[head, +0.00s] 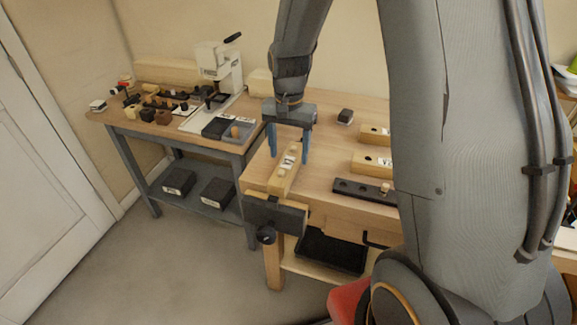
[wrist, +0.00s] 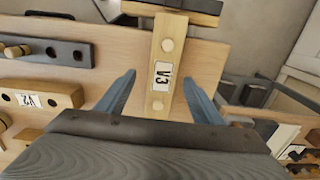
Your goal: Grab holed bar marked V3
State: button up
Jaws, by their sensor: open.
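The holed bar marked V3 (wrist: 157,103) is light wood with a white label, and pale round pegs or plugs show in its top. In the head view the bar (head: 282,177) lies at the left front corner of the workbench, its near end at the vise (head: 275,213). The vise's dark and wooden jaw (wrist: 175,10) shows at the top of the wrist view. My gripper (head: 289,157) is open above the bar. In the wrist view its blue fingers (wrist: 161,95) stand one on each side of the bar, apart from it.
A wooden bar marked V2 (wrist: 45,97) and a dark holed bar (head: 363,190) lie to the right on the bench in the head view. A dark block (head: 345,116) lies behind. A side table (head: 160,125) with a press and small parts stands left.

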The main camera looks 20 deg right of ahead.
aim_at(288, 162)
jog(key=shift+w+a+f+p, duration=0.15)
jog(key=shift+f+p, duration=0.35)
jog(key=shift+f, duration=0.85)
jog(key=shift+w+d+f+p, duration=0.1)
jog(key=shift+f+p, duration=0.35)
jog(key=shift+f, duration=0.85)
jog(key=c, duration=1.3)
jog(key=shift+c, duration=0.3)
jog(key=shift+r, duration=0.1)
